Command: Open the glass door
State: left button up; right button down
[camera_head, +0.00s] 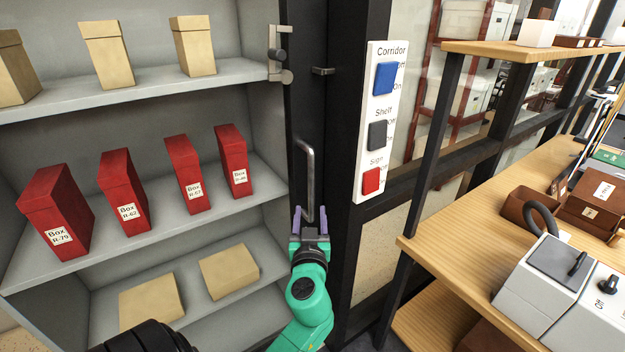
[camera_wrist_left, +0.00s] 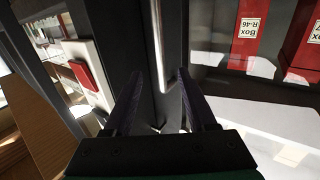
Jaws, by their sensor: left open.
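The glass door's metal bar handle (camera_head: 309,180) stands upright on a dark frame at the right edge of the shelf cabinet. The pane itself is hard to make out; bright reflections show at the right of the left wrist view. My left gripper (camera_head: 311,212), on a green arm, is open at the handle's lower end. In the left wrist view the handle (camera_wrist_left: 158,45) runs down between the two spread fingers (camera_wrist_left: 158,78). I cannot tell whether either finger touches it. The door seems shut. My right gripper is out of view.
Red labelled boxes (camera_head: 125,195) and tan boxes (camera_head: 105,52) stand on the cabinet shelves. A white switch panel (camera_head: 376,105) is on the dark post right of the handle. A wooden shelf unit (camera_head: 450,240) with boxes stands at the right.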

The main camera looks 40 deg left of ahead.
aim_at(311, 186)
pick_arm(q)
jog(key=p+x, duration=0.3)
jog(key=x, duration=1)
jog(key=shift+w+a+f+p, duration=0.1)
jog(key=shift+w+a+p, duration=0.05)
jog(key=shift+w+p, duration=0.2)
grip_shut()
dwell(0.4)
